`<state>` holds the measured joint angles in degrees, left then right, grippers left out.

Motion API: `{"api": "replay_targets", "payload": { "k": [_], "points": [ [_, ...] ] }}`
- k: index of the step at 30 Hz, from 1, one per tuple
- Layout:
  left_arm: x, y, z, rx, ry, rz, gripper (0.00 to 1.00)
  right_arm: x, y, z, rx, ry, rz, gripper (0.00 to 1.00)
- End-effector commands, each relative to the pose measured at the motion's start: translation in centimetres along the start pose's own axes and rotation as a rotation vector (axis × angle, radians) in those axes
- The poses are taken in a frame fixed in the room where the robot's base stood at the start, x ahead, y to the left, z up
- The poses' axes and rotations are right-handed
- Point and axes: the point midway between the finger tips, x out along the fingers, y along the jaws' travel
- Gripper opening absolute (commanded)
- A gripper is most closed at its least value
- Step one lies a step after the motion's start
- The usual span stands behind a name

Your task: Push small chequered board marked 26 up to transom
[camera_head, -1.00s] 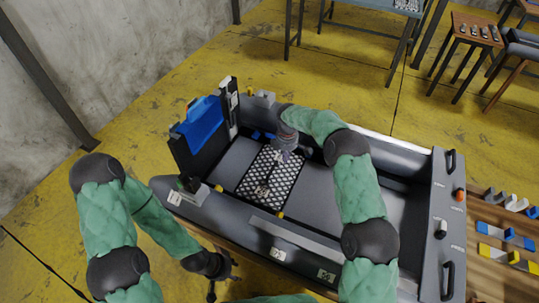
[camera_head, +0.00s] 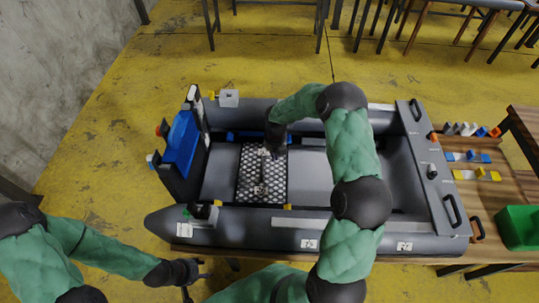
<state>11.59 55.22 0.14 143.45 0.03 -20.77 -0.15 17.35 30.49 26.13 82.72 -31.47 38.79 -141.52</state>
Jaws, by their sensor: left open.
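The small chequered board (camera_head: 248,178) lies flat on the floor of the grey inflatable boat (camera_head: 330,225), toward its left end. A label on it is too small to read surely. The transom (camera_head: 178,178) is the dark upright panel at the boat's left end, with a blue piece (camera_head: 182,142) on it. A strip of grey floor shows between transom and board. My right gripper (camera_head: 268,152) is over the board's far right part, its fingers mostly hidden; I cannot tell whether it touches. My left gripper (camera_head: 197,272) is open and empty, outside the boat at the near left.
The near side tube (camera_head: 270,230) lies between my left gripper and the boat's floor. A wooden table (camera_head: 490,205) at right holds small coloured blocks and a green bin (camera_head: 518,228). Grey boat floor (camera_head: 310,175) is open right of the board, partly behind my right arm.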

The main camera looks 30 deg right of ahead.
Motion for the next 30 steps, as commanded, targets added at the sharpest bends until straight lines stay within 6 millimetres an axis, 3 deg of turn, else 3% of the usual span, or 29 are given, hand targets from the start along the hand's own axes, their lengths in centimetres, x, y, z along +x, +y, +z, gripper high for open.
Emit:
{"api": "replay_targets", "payload": {
  "k": [30],
  "points": [
    [6.7, -2.4, -0.3, 0.0, 0.001, 0.0, 0.47, 8.1, 0.0, 0.0, 0.002, 0.0, 0.0, 0.04]
  ]
}}
